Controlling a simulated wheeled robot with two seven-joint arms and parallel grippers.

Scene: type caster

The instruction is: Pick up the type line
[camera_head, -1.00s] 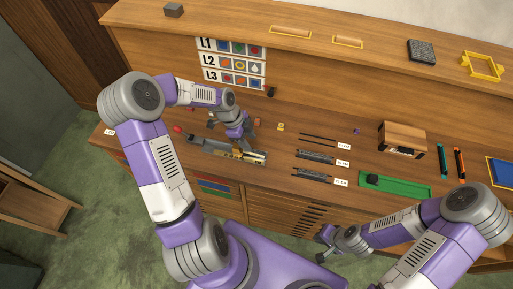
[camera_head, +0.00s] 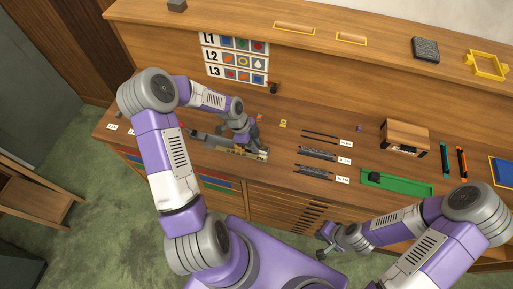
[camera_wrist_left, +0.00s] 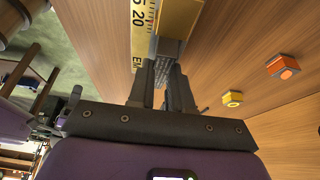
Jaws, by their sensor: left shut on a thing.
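My left gripper (camera_head: 248,147) is low over the right end of a long grey metal holder (camera_head: 212,138) with a yellow scale, on the wooden bench. In the left wrist view my left gripper (camera_wrist_left: 173,75) points down beside the yellow scale (camera_wrist_left: 144,30), which is marked 20 and EM. Its fingers are shut on a narrow grey ridged piece, seemingly the type line (camera_wrist_left: 170,72); the fingers hide most of it. I cannot tell if it is clear of the holder. My right gripper (camera_head: 322,242) hangs off the bench front; its opening is too small to judge.
Dark strips (camera_head: 316,154) with white labels lie right of the holder. A green tray (camera_head: 398,184) and a wooden box (camera_head: 404,138) stand further right. A yellow nut (camera_wrist_left: 232,98) and an orange block (camera_wrist_left: 283,67) are near the left gripper. A symbol chart (camera_head: 236,60) stands behind.

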